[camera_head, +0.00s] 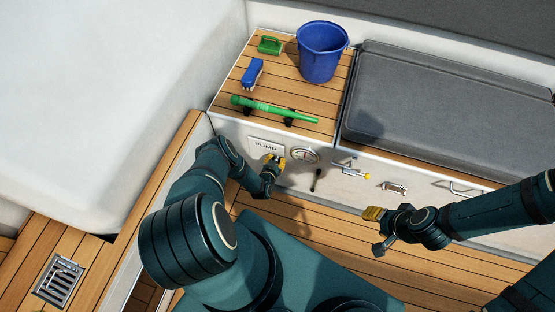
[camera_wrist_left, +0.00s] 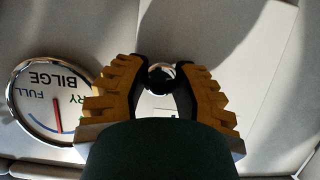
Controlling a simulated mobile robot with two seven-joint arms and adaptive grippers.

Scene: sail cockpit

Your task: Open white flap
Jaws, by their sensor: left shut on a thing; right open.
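My left gripper (camera_head: 273,161) is at the white front wall of the locker, just below the PUMP label (camera_head: 266,145). In the left wrist view its yellow fingers (camera_wrist_left: 160,80) are closed on a small dark round knob (camera_wrist_left: 160,79) with a shiny ring at its top. A white patch shows between the fingers below the knob. My right gripper (camera_head: 372,216) is open and empty, away from the wall over the floor.
A round bilge gauge (camera_head: 305,156) sits right of my left gripper and shows in the left wrist view (camera_wrist_left: 48,103). A black lever (camera_head: 316,181), a valve with a yellow end (camera_head: 352,172) and latches are further right. A blue bucket (camera_head: 322,52) and green pole (camera_head: 275,110) are on top.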

